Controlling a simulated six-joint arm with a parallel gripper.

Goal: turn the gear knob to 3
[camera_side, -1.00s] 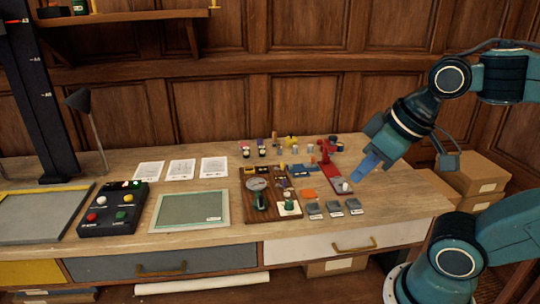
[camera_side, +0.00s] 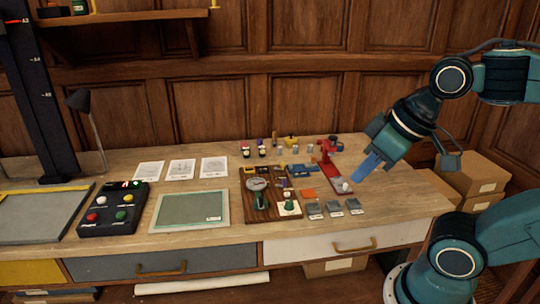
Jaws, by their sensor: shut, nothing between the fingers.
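A brown wooden board (camera_side: 258,217) stands near the table's middle with several fittings on it. One is a small dark green knob (camera_side: 288,206) on a white plate (camera_side: 298,212) at the board's front right. It looks most like the gear knob, but its marks and setting are too small to read. A round-topped grey and green device (camera_side: 257,195) stands to its left. My gripper (camera_side: 357,179), with blue fingers, is shut and empty. It points down and left above the right part of the table, well right of the board and apart from the knob.
A red press-like stand (camera_side: 326,163) stands between my gripper and the board. Several grey blocks (camera_side: 333,208) lie in front of it. A black button box (camera_side: 111,209) and a green mat (camera_side: 190,210) are to the left. The table's right end is clear.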

